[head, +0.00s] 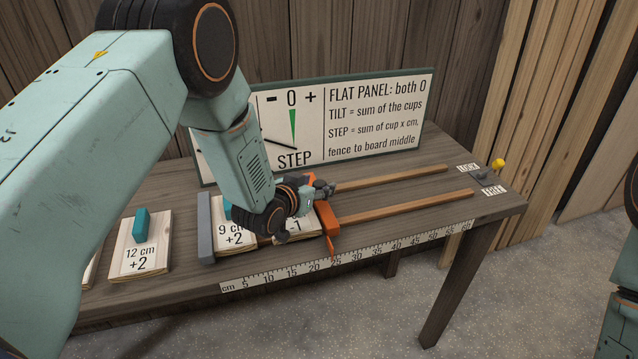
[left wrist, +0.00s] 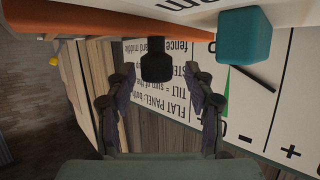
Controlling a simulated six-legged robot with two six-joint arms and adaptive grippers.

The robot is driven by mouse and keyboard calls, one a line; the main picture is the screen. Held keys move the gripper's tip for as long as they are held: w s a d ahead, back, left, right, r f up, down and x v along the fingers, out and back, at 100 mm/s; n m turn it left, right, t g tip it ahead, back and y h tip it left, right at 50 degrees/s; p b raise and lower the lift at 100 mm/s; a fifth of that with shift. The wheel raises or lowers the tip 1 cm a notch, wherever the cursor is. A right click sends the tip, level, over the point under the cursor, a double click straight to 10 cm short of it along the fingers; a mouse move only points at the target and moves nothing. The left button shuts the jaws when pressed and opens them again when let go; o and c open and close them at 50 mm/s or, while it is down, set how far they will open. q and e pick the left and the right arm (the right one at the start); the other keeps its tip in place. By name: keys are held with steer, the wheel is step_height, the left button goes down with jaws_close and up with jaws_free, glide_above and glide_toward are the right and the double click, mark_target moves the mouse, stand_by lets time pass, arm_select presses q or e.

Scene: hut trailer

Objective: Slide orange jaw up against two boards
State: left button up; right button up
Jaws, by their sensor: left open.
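The orange jaw (head: 328,228) lies across two wooden rails on the bench, close to the right edge of the "-1" board (head: 301,228). The "9 cm +2" board (head: 233,239) lies left of that board, beside the grey fence (head: 205,228). I cannot tell whether jaw and board touch. My left gripper (head: 314,191) is over the right board and the jaw's far part, partly hiding both. In the left wrist view its open fingers (left wrist: 158,100) stand either side of a dark knob (left wrist: 157,66), near an orange bar (left wrist: 110,24). My right gripper is out of view.
The rails (head: 405,206) run clear to the right towards a yellow knob (head: 498,164) and lock labels. A ruler (head: 350,254) lines the front edge. A sign panel (head: 375,115) stands behind. A "12 cm +2" board (head: 140,258) with a teal block lies left.

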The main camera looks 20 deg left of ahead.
arm_select(q)
steer(key=shift+w+d+f, duration=0.1)
steer(key=shift+w+d, duration=0.3)
steer(key=shift+w, duration=0.1)
steer(key=shift+w+f, duration=0.15)
steer(key=shift+w, duration=0.05)
steer(key=shift+a, duration=0.2)
steer(key=shift+c, duration=0.9)
steer(key=shift+s+d, duration=0.1)
steer(key=shift+s, duration=0.05)
steer(key=c, duration=0.8)
jaws_close()
